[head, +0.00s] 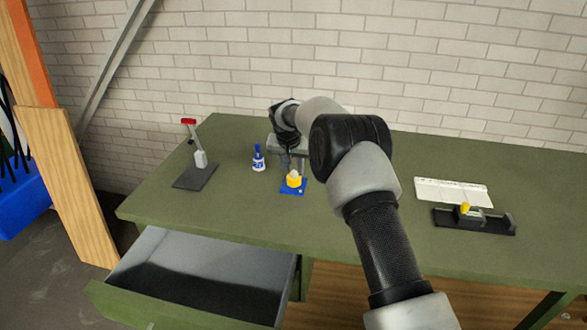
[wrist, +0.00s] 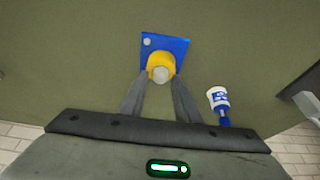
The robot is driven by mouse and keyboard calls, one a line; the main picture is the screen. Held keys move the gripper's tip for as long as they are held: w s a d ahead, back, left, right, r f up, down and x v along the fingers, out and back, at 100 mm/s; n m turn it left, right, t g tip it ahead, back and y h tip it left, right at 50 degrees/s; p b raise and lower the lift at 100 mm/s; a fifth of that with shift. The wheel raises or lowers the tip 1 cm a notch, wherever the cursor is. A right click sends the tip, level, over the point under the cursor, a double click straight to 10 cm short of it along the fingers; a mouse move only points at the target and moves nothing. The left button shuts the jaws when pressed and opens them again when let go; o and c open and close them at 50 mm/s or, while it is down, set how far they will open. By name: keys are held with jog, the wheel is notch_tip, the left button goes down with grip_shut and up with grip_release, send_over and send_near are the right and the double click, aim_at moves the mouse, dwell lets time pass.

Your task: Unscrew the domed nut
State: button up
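The domed nut (wrist: 160,74) is a pale grey dome on a yellow round base (wrist: 161,60), fixed on a small blue plate (wrist: 177,44). In the head view the yellow base (head: 293,181) and blue plate (head: 291,191) lie on the green table, in front of my arm's end. My gripper (wrist: 160,84) shows two grey fingers set apart, their tips on either side of the nut's near edge. I see a gap between the fingers, and cannot tell if either tip touches the base. In the head view my gripper (head: 292,160) is small and partly hidden by my arm.
A white bottle with a blue cap (head: 258,160) stands left of the plate, also in the wrist view (wrist: 217,99). A red-handled clamp stand (head: 196,175) is further left. A white tray (head: 453,191) and black fixture (head: 474,221) lie right. A drawer (head: 195,277) hangs open below.

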jog(key=shift+w+d, duration=0.1)
jog(key=shift+w, duration=0.3)
dwell(0.3)
grip_shut()
jog(key=n+y, duration=0.1)
jog(key=n, duration=0.1)
jog(key=shift+d+r+n+p, duration=0.1)
jog(key=shift+n+p, duration=0.2)
jog(key=shift+n+y, duration=0.5)
jog(key=shift+n, duration=0.8)
jog(key=shift+p, duration=0.35)
jog(key=shift+n+g+y+p, duration=0.3)
jog(key=shift+n+y+p, duration=0.15)
jog(key=shift+n, duration=0.75)
jog(key=shift+n+g+y, duration=0.3)
jog(key=shift+n+y, duration=0.15)
jog(key=shift+n, duration=0.95)
